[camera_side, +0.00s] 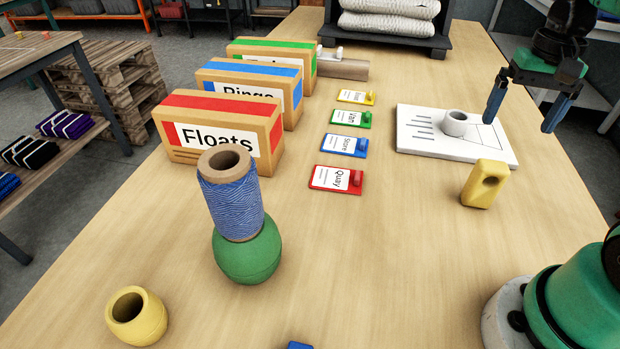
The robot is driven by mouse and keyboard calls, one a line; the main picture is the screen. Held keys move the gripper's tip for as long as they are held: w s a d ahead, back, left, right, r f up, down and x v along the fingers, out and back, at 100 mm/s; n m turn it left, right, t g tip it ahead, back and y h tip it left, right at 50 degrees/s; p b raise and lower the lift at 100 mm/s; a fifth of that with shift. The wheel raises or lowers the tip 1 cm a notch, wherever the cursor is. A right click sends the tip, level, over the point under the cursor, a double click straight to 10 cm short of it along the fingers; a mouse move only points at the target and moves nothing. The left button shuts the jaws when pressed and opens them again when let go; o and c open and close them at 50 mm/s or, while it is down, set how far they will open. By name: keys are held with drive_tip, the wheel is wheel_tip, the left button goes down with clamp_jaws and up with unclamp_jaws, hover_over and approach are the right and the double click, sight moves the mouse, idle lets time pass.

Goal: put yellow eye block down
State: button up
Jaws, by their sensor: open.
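The yellow eye block (485,184) is a rounded yellow block with a dark hole near its top. It stands upright on the wooden table, at the right, just in front of the white board's near right corner. My gripper (519,114) is open and empty, with two blue fingers pointing down.
A white board (420,148) carries a grey ring (455,123). Colored tags, including a red one (350,181), lie left of it. Labelled boxes, including Floats (275,150), stand at left. Blue twine (235,208) sits on a green float (250,255).

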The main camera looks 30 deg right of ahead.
drive_tip(key=w+a+f+n+t, duration=0.1)
drive_tip(key=w+a+n+t, duration=0.2)
drive_tip(key=a, duration=0.3)
drive_tip(key=w+a+f+n+t, duration=0.1)
drive_tip(key=w+a+n+t, duration=0.2)
drive_tip(key=a+n, duration=0.3)
drive_tip(key=shift+a+f+t, duration=0.25)
drive_tip(key=shift+a+t, duration=0.05)
drive_tip(key=shift+t, duration=0.3)
